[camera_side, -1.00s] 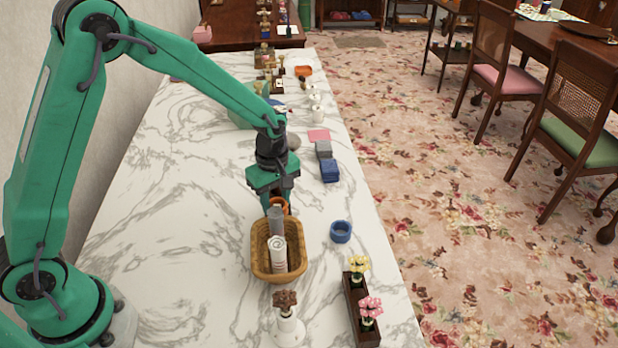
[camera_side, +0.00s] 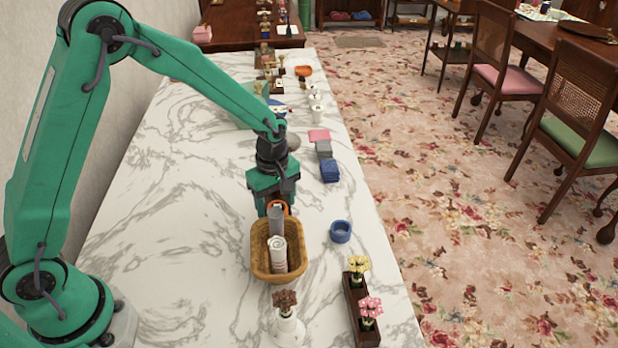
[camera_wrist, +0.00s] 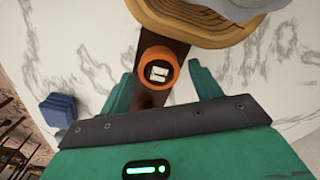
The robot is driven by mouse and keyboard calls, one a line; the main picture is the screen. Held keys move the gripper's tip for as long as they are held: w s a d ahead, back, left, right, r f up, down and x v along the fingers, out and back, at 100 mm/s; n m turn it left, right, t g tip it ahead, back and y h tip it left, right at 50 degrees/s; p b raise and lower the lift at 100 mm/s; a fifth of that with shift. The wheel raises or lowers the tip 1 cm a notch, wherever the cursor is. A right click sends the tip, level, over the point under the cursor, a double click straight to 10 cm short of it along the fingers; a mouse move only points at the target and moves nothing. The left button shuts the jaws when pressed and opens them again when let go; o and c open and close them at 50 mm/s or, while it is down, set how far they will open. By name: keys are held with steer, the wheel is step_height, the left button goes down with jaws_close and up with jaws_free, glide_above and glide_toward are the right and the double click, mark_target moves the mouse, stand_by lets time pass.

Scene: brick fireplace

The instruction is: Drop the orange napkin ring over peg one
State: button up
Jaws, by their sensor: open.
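The orange napkin ring (camera_wrist: 157,69) lies over a dark brown wooden strip (camera_wrist: 150,100) in the wrist view. A pale, squarish top shows inside its hole, like the end of a peg; its number cannot be read. My gripper (camera_wrist: 161,72) is open, with one green finger on each side of the ring and a visible gap at both sides. In the side view, the ring (camera_side: 277,207) shows just under my gripper (camera_side: 275,200), behind the wicker basket (camera_side: 258,262). The grey roll and basket hide the ring's lower part and the strip there.
The basket holds a grey roll (camera_side: 276,222) and a white roll (camera_side: 278,256). A blue ring (camera_side: 341,231) lies to its right. Blue folded cloths (camera_side: 329,170) lie farther back. A flower planter (camera_side: 358,310) and a white vase (camera_side: 287,328) stand in front. Marble at left is clear.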

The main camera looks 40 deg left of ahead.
mark_target(277, 205)
step_height(277, 205, up, 7)
steer(key=shift+r, duration=0.4)
stand_by(0.7)
steer(key=shift+s+r, duration=0.15)
steer(key=shift+r, duration=0.25)
steer(key=s+a+r+m+t, duration=0.35)
steer(key=s+r+m, duration=0.35)
steer(key=s+r, duration=0.3)
steer(key=s+a+r+m+t, duration=0.1)
steer(key=s+r+m, duration=0.1)
steer(key=s+m, duration=0.2)
steer(key=s+a+r+m+t, duration=0.1)
steer(key=s+a+r+m, duration=0.1)
steer(key=s+m, duration=0.2)
steer(key=s, duration=0.3)
steer(key=shift+s+r, duration=0.15)
steer(key=shift+s, duration=0.05)
